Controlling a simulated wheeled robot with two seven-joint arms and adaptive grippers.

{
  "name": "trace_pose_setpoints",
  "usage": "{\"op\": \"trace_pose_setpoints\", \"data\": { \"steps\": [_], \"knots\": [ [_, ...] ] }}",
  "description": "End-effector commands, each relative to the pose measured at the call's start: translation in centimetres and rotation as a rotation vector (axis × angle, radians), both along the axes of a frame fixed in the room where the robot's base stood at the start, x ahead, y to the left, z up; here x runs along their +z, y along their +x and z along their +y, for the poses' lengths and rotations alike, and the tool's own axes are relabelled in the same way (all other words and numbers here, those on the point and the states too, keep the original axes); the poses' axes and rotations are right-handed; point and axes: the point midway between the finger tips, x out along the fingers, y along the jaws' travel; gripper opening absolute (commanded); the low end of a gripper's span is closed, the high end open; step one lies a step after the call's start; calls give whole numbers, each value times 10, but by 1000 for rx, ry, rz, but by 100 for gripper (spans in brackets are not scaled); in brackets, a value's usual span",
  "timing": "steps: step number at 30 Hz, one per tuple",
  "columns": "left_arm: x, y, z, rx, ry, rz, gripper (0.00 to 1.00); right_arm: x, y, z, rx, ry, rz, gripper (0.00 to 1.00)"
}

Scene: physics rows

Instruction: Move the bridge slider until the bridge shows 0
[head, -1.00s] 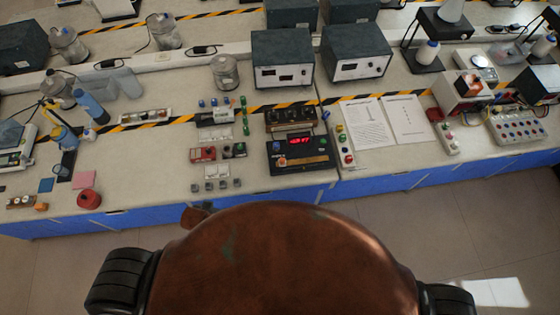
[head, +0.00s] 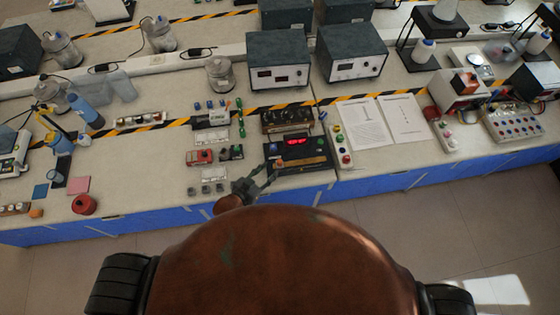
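The bridge (head: 284,153) is a black box near the front edge of the bench, with a lit red display (head: 296,141) whose digits are too small to read surely. A tan strip, perhaps the slider's track (head: 313,161), runs across its lower front; I cannot make out the slider knob itself. My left gripper (head: 273,173) reaches up from behind my rust-coloured body to the bridge's lower left corner. Its two dark fingers are spread apart, with nothing seen between them. It covers part of that corner; I cannot tell if it touches. My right gripper is out of view.
A red module (head: 201,157) and small grey blocks lie left of the bridge. A box with dark knobs (head: 286,119) stands behind it. A strip of coloured buttons (head: 342,146) and white papers (head: 365,125) lie to the right.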

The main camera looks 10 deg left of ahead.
Motion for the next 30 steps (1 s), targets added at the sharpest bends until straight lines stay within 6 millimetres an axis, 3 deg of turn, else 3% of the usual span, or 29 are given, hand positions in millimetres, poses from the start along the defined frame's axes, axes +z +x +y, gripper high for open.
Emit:
{"op": "trace_pose_setpoints", "data": {
  "steps": [5,18,30],
  "knots": [
    [0,11,-12,-11,-12,-24,35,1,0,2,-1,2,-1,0],
    [-24,60,-39,-10,-9,-21,35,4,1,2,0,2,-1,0],
    [-27,65,-42,-10,-9,-20,34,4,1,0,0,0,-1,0]
  ]
}}
